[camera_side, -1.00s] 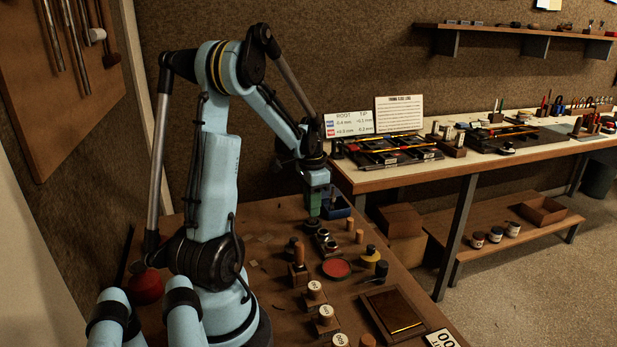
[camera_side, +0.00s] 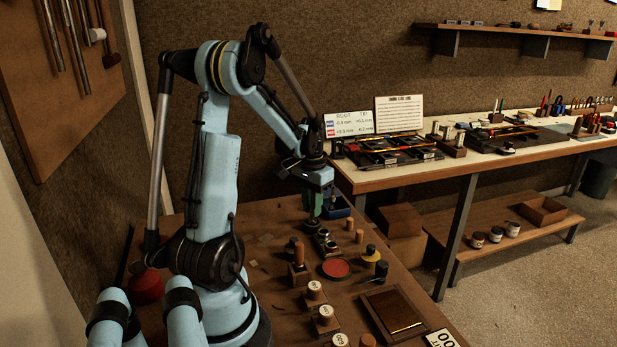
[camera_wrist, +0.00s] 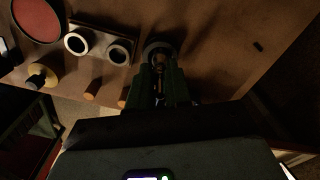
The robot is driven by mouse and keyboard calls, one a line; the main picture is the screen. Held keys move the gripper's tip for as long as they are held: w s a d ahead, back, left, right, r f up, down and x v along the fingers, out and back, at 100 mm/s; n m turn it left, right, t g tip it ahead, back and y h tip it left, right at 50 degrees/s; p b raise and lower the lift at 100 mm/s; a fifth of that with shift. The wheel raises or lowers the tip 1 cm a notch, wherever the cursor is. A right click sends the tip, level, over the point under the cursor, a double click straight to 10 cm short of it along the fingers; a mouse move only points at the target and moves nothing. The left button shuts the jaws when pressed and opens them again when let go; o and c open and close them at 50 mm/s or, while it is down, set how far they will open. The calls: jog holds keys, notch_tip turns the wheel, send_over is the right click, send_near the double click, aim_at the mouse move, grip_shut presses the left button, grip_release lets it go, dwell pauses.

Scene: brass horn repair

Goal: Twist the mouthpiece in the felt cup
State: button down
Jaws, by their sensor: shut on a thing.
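My gripper (camera_wrist: 160,82) points down at the work table, with its green fingers shut on the mouthpiece (camera_wrist: 158,62). Only a small brassy part of the mouthpiece shows between the fingers in the wrist view. A dark round cup (camera_wrist: 152,47), which looks like the felt cup, sits at the fingertips. I cannot tell how deep the mouthpiece sits in it.
A block with two pale rings (camera_wrist: 102,46) stands left of the cup in the wrist view. The table right of the cup is mostly bare (camera_wrist: 225,55).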

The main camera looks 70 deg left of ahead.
jog(key=shift+r, duration=0.15)
jog(key=shift+r, duration=3.05)
jog(key=w+d+r+m, duration=0.2)
jog(key=d, duration=0.7)
jog(key=w+d+r+m, duration=0.2)
jog(key=w+d, duration=0.1)
jog(key=d, duration=0.7)
jog(key=w+d+r+m, duration=0.1)
jog(key=w+d+r, duration=0.2)
jog(key=d, duration=0.6)
jog(key=shift+w+d+m, duration=0.15)
jog(key=shift+d+m, duration=0.1)
jog(key=shift+m, duration=0.15)
jog(key=shift+a+r, duration=0.1)
